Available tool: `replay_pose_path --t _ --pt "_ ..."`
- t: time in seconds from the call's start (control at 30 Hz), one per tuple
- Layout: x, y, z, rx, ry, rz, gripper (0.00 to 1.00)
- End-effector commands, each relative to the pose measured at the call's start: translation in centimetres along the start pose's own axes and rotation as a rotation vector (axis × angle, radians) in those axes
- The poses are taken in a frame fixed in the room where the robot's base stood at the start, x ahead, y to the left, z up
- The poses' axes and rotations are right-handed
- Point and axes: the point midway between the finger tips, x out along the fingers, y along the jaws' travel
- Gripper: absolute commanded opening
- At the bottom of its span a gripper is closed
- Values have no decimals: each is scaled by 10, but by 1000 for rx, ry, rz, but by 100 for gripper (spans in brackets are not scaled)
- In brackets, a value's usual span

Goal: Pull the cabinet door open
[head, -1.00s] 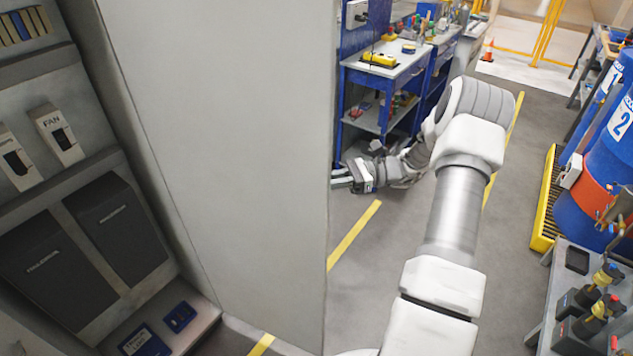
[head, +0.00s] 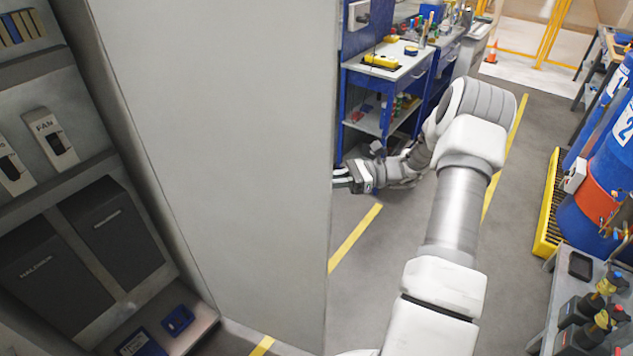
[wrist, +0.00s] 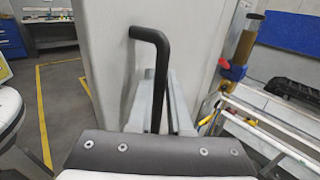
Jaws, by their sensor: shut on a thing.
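The grey cabinet door (head: 225,150) stands swung open in the head view, with the cabinet interior (head: 75,190) showing to its left. My gripper (head: 343,180) is at the door's right edge in the head view; its fingertips are partly hidden behind the door. In the wrist view the door (wrist: 120,50) fills the middle. Its black bar handle (wrist: 158,75) runs down between the two fingers of my gripper (wrist: 158,112), which is shut on it.
A blue workbench (head: 390,75) stands behind the door. Blue drums (head: 600,180) on a yellow pallet (head: 549,205) and a grey cart (head: 560,300) with bottles stand at right. Grey floor with yellow lines (head: 355,238) lies open between.

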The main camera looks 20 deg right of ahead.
Motion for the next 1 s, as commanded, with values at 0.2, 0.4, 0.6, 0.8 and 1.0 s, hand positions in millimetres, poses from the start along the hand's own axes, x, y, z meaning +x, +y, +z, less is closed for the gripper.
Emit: replay_pose_path --t 0.2,0.4,0.6,0.8,1.0 --pt "0 0 0 0 0 0 47" --pt "0 0 0 0 0 1 47" --pt "-8 0 -1 0 1 -2 47" --pt "-44 -1 -3 -2 2 -4 47" --pt "-94 0 -3 -2 3 -4 47"
